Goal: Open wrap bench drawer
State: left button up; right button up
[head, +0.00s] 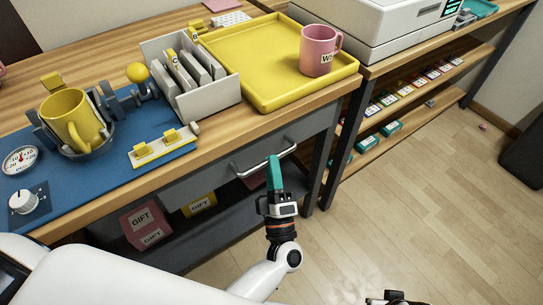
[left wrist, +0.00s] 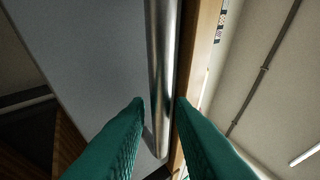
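The wrap bench drawer (head: 205,186) has a grey front under the wooden top and looks shut. Its metal bar handle (head: 248,172) runs along the front. My left gripper (head: 274,165), with teal fingers, is at the handle's middle. In the left wrist view the handle (left wrist: 164,60) passes between the two fingers (left wrist: 160,105).
On the bench are a yellow tray (head: 262,92) with a pink mug (head: 319,50), a grey divided box (head: 211,100), and a yellow mug (head: 72,118) on a blue mat (head: 100,180). Gift boxes (head: 146,226) stand below. Open floor (head: 420,210) lies to the right.

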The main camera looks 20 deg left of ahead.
pick_arm(q)
jog(key=shift+x, duration=1.15)
pick_arm(e)
jog(key=shift+f, duration=0.3)
pick_arm(q)
grip_shut()
jog(key=shift+f, duration=0.1)
